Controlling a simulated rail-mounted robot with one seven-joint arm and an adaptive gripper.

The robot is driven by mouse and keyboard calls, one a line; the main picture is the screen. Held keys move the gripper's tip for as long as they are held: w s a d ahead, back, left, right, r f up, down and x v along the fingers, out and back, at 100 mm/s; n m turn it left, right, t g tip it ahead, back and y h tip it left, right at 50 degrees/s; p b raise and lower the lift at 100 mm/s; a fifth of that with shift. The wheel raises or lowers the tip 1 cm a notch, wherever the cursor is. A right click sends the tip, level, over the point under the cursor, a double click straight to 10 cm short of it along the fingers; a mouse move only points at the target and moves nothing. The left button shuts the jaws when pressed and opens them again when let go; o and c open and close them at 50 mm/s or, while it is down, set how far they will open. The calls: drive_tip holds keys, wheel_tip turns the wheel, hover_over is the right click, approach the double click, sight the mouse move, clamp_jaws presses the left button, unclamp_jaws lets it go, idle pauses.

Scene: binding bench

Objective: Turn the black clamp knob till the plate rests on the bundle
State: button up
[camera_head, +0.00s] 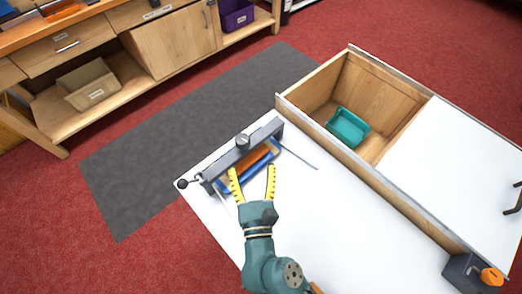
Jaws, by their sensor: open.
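A dark grey clamp (222,167) stands near the far left corner of the white bench top. A black ball-shaped knob (182,184) is at its left end, and a round grey knob (242,141) is on top of its bar. A bundle with orange and blue parts (262,157) lies along the clamp's near side. My gripper (252,168) is open, its two yellow fingers spread and pointing at the bundle's near side. It is to the right of the black knob and apart from it. I cannot tell the plate from the bar, or whether it touches the bundle.
A thin rod (298,157) lies right of the clamp. An open wooden compartment (377,78) with a teal tray (347,128) is at the back right. A dark box with an orange part (490,275) is at the lower right. The middle bench top (340,215) is clear.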

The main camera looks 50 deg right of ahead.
drive_tip(key=n+y+b, duration=0.1)
drive_tip(key=b, duration=0.1)
approach(242, 146)
drive_tip(key=s+d+v, duration=0.1)
drive_tip(key=v, duration=0.3)
drive_tip(key=x, duration=0.5)
drive_tip(key=b+x, duration=0.1)
drive_tip(key=x, duration=1)
drive_tip(key=shift+w+a, duration=0.2)
drive_tip(key=shift+w, duration=0.3)
drive_tip(key=c, duration=1.2)
drive_tip(key=shift+a+f+g+h+b, duration=0.15)
drive_tip(key=shift+f+g+h+b, duration=0.2)
drive_tip(key=shift+b, duration=0.6)
drive_tip(key=shift+r+m+g+h, duration=0.25)
drive_tip(key=shift+r+m+h, duration=0.1)
drive_tip(key=shift+m, duration=0.25)
drive_tip(key=o, duration=1.2)
